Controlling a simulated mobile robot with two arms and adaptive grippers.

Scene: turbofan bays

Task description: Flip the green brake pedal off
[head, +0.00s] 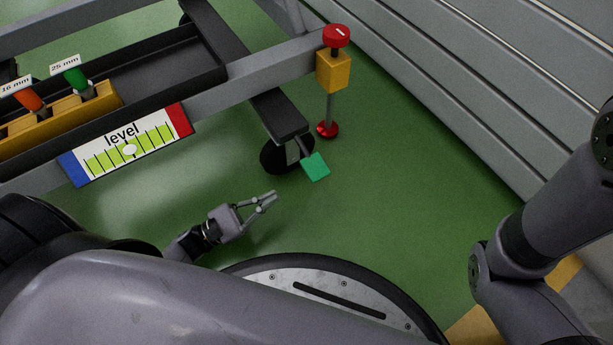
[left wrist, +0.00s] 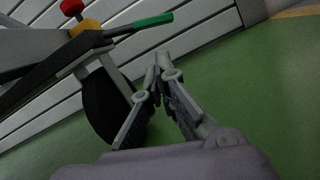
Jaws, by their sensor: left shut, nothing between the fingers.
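The green brake pedal (head: 315,167) sticks out beside a black caster wheel (head: 285,152) under the cart's corner. It also shows in the left wrist view as a green bar (left wrist: 153,20), above and beyond my fingertips. My left gripper (head: 272,197) is below and left of the pedal in the head view, apart from it, low over the green floor. Its fingers (left wrist: 158,82) are shut with nothing between them. My right arm comes in at the right edge of the head view, but its gripper is out of the picture.
The cart's grey frame (head: 262,68) carries a level gauge (head: 124,146) and a yellow holder with labelled orange and green tools. A red-knobbed jack post (head: 330,104) stands at its corner. A grey ribbed wall (head: 480,90) runs behind. The green floor around the pedal is clear.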

